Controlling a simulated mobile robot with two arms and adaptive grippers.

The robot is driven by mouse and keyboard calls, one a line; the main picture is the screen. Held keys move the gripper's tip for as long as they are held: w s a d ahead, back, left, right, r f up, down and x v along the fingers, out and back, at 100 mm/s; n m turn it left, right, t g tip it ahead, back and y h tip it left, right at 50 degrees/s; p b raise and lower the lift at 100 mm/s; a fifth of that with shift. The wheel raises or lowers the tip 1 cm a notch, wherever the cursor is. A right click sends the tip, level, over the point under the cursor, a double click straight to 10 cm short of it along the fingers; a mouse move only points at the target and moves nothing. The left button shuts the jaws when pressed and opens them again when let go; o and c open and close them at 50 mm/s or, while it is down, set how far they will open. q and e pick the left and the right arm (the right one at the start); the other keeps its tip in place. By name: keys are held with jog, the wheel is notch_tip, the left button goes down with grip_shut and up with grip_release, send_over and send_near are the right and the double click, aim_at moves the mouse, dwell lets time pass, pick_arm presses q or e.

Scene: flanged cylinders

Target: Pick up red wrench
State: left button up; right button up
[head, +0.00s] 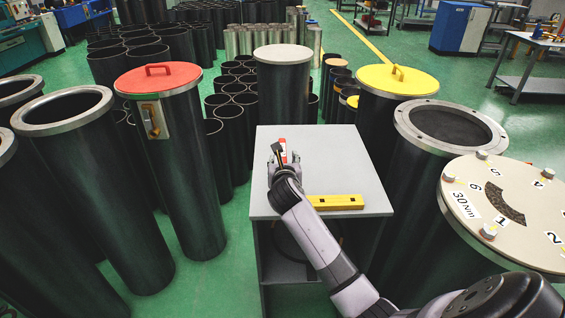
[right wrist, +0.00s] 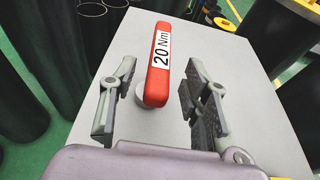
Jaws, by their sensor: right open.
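The red wrench (right wrist: 157,65) carries a white "20 Nm" label. It is at the far part of a small grey table (head: 330,160), and in the head view only a small piece of the wrench (head: 283,146) shows beside my gripper. My right gripper (right wrist: 160,88) is open, with one finger on each side of the red handle and a visible gap to both. In the head view my right gripper (head: 279,158) partly hides the wrench. A round grey part shows under the handle's near end. My left gripper is not in view.
A yellow bar-shaped tool (head: 337,202) lies on the table near its front. Tall black cylinders crowd both sides, one with a red lid (head: 158,78), one with a yellow lid (head: 398,80). A round numbered plate marked "30Nm" (head: 510,200) stands at right.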

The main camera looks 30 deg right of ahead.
jog(key=shift+r+p+x, duration=0.1)
jog(key=shift+p+x, duration=0.25)
jog(key=shift+x, duration=0.8)
jog(key=shift+r+p+x, duration=0.15)
jog(key=shift+p+x, duration=0.15)
jog(key=shift+x, duration=0.8)
jog(key=shift+w+d+f, duration=0.3)
jog(key=shift+w, duration=0.3)
jog(key=shift+c, duration=0.5)
grip_shut()
jog(key=shift+r, duration=0.1)
